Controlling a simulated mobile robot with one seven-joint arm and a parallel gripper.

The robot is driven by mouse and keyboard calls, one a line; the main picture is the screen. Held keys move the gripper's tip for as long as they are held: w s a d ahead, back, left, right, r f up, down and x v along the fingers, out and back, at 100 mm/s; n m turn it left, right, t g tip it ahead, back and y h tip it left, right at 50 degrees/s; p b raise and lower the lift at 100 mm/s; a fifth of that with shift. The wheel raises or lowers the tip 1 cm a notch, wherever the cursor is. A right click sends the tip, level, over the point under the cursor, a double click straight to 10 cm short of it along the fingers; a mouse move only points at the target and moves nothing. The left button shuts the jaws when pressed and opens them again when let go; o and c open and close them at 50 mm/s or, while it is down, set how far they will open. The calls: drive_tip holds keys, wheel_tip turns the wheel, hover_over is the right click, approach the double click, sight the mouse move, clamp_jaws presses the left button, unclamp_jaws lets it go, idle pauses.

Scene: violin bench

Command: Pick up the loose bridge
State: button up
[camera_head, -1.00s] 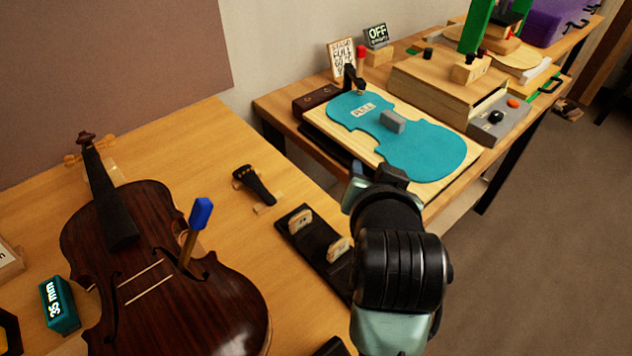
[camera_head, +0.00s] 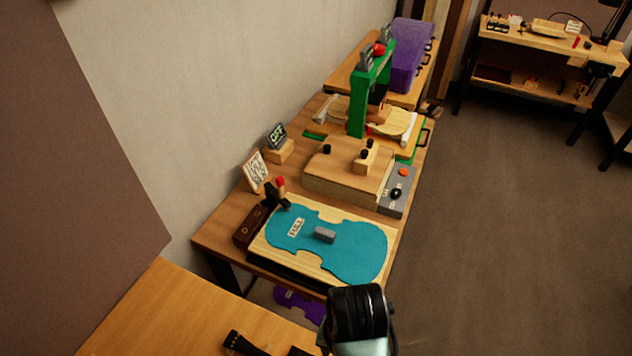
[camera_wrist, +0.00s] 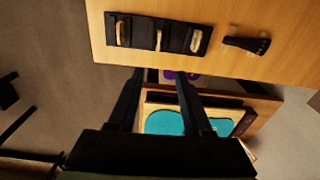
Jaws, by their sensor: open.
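Three pale wooden pieces that look like bridges stand in a dark rack (camera_wrist: 141,35) on the wooden bench top in the wrist view: a left one (camera_wrist: 122,33), a middle one (camera_wrist: 158,39) and a right one (camera_wrist: 196,41). I cannot tell which is the loose bridge. My gripper (camera_wrist: 160,77) is open and empty, its two dark fingers pointing toward the bench edge, apart from the rack. In the head view my arm hides the fingers, and only a dark corner of the rack (camera_head: 298,351) shows at the bottom edge.
A black tailpiece (camera_wrist: 247,43) lies right of the rack. A second bench (camera_head: 215,235) carries a teal violin-shaped template (camera_head: 350,250), a wooden box (camera_head: 335,180) and a green stand (camera_head: 358,100). A gap separates the benches. Open floor (camera_head: 500,240) lies to the right.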

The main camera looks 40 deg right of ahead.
drive_tip(key=f, duration=0.6)
drive_tip(key=shift+s+a, duration=0.35)
drive_tip(key=shift+s, duration=0.05)
drive_tip(key=shift+w+f+p, duration=0.2)
drive_tip(key=shift+f+p, duration=0.15)
drive_tip(key=shift+f, duration=2.75)
clamp_jaws()
